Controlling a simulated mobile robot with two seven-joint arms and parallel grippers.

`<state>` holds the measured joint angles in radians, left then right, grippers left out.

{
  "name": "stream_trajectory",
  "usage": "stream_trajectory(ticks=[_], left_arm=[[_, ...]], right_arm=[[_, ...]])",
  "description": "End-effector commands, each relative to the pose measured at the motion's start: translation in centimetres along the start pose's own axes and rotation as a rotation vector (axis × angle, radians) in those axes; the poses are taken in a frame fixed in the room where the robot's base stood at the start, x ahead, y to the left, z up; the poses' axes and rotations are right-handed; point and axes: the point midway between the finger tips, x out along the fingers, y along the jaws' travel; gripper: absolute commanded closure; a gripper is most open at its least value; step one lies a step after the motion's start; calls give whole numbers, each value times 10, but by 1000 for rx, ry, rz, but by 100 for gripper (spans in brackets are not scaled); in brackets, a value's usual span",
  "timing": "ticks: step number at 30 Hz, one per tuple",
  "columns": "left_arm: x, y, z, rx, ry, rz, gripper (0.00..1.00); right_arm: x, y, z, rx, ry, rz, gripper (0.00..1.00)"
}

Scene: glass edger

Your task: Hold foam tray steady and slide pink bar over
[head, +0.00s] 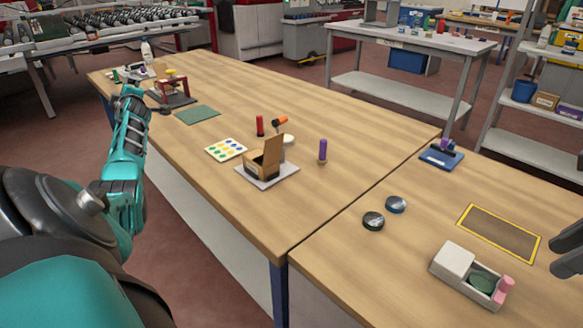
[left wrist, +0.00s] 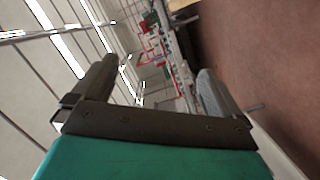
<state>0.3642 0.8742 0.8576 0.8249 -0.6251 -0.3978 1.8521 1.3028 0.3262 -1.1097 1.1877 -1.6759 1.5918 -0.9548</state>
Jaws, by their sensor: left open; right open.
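The foam tray (head: 461,283) is a pale grey open box on the near right table, with a raised whitish block at its left end and a dark green round piece (head: 482,282) in its hollow. The pink bar (head: 503,291) stands at the tray's right end. My right gripper (head: 556,252) is at the right picture edge, open and apart from the tray and bar; part of it is cut off. My left gripper (left wrist: 158,78) is open and empty in the left wrist view, far from the tray.
Two dark round pucks (head: 373,221) lie left of the tray. A blue stand (head: 441,154) is farther back. The far table holds a cardboard holder (head: 262,158), a dotted card (head: 226,149) and a purple-topped peg (head: 323,150).

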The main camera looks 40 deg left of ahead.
Motion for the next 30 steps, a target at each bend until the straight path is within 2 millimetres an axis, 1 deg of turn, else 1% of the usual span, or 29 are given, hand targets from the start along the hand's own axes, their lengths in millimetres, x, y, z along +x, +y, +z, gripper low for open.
stream_trajectory(ticks=[1, 2, 3, 5, 6, 8, 9, 11, 12, 14, 15, 17, 18, 20, 21, 23, 24, 26, 27, 29, 30], left_arm=[[-6, 21, 22, 21, -33, 68, 0], [-10, 34, 34, 36, -51, 111, 0], [-16, 52, 50, 54, -77, 168, 0], [-26, 76, 75, 79, -117, 250, 0], [-35, 92, 91, 96, -144, 305, 0], [-49, 115, 114, 120, -184, 387, 0], [-59, 130, 130, 133, -213, 439, 0], [-76, 152, 153, 155, -256, 519, 0], [-89, 166, 168, 170, -284, 572, 0], [-109, 186, 191, 189, -329, 651, 0], [-123, 199, 205, 203, -359, 703, 0], [-146, 218, 226, 223, -404, 781, 0], [-162, 229, 240, 236, -436, 833, 0], [-188, 246, 259, 257, -482, 912, 0], [-205, 256, 272, 271, -513, 965, 0], [-233, 270, 290, 293, -562, 1042, 0], [-252, 278, 302, 307, -594, 1094, 0], [-282, 290, 318, 331, -643, 1174, 0], [-302, 296, 329, 348, -678, 1227, 0], [-334, 305, 344, 375, -728, 1306, 0], [-355, 310, 354, 394, -762, 1360, 0]], right_arm=[[0, 0, 0, 0, 0, 0, 57], [0, 0, 0, 0, 0, 0, 57], [0, 0, 0, 0, 0, 0, 57], [0, 0, 0, 0, 0, 0, 57], [0, 0, 0, 0, 0, 0, 57], [0, 0, 0, 0, 0, 0, 57], [0, 0, 0, 0, 0, 0, 57], [0, 0, 0, 0, 0, 0, 57], [0, 0, 0, 0, 0, 0, 57], [0, 0, 0, 0, 0, 0, 57], [0, 0, 0, 0, 0, 0, 57], [0, 0, 0, 0, 0, 0, 57], [0, 0, 0, 0, 0, 0, 57], [0, 0, 0, 0, 0, 0, 57], [0, 0, 0, 0, 0, 0, 57], [0, 0, 0, 0, 0, 0, 57], [0, 0, 0, 0, 0, 0, 57], [0, 0, 0, 0, 0, 0, 57], [0, 0, 0, 0, 0, 0, 57], [0, 0, 0, 0, 0, 0, 57], [0, 0, 0, 0, 0, 0, 57]])
